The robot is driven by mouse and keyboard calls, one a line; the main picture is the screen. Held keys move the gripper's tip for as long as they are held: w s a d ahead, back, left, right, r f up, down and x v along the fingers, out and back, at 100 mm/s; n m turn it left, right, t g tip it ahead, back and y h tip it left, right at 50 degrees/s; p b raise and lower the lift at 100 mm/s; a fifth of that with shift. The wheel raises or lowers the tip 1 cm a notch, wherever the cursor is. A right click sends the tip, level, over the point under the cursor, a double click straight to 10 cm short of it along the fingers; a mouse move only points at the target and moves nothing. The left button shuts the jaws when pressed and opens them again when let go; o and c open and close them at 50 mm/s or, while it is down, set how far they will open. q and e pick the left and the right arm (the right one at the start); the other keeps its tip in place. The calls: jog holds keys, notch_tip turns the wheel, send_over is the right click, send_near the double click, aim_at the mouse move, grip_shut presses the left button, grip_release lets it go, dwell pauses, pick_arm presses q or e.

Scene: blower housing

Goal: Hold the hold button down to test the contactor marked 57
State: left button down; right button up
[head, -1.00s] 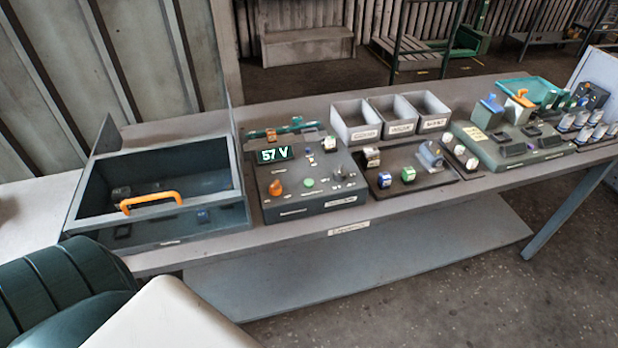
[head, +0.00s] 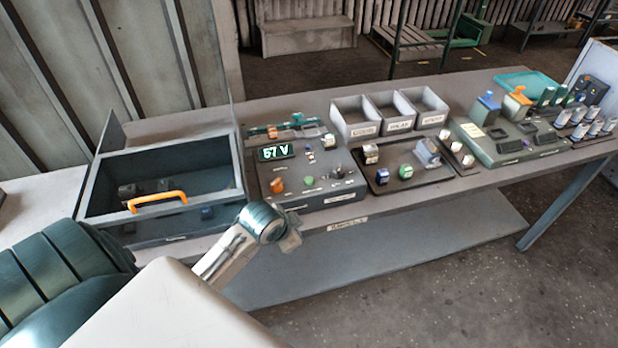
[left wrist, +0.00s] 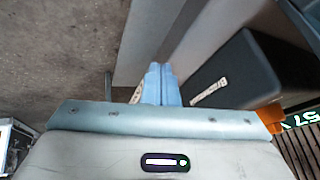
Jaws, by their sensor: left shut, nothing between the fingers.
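The test unit (head: 318,203) is a dark sloped box on the bench with a lit display (head: 276,152) reading 57 V. On its top are an orange knob (head: 277,186), a green button (head: 309,181) and a small lever switch (head: 338,172). I cannot read which control is the hold button. A pale block (head: 329,141) sits at its upper right; no 57 mark is legible on it. My left gripper (head: 290,238) is in front of the unit, apart from it. Its blue fingers (left wrist: 157,85) are together and empty in the left wrist view. My right gripper is out of view.
An open grey box with an orange handle (head: 157,199) stands left of the unit. To the right are small blocks on a dark plate (head: 420,180), three labelled bins (head: 355,127) behind, and a green-grey fixture (head: 480,149). Floor in front is clear.

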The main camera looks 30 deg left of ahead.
pick_arm(q)
jog(key=w+a+r+m+t, duration=0.1)
jog(key=w+a+r+m, duration=0.1)
jog(key=w+r, duration=0.4)
jog(key=w+a+r+m+t, duration=0.2)
jog(key=w+r, duration=0.4)
jog(key=r, duration=0.6)
jog(key=shift+w+a+m+h, duration=0.25)
jog(key=shift+a+m+h, duration=0.1)
jog(key=shift+m+h, duration=0.05)
jog(key=b, duration=0.8)
send_over(306, 182)
notch_tip(306, 182, down, 7)
jog(key=shift+a+f, duration=0.1)
jog(key=shift+f, duration=0.85)
jog(key=shift+f, duration=0.15)
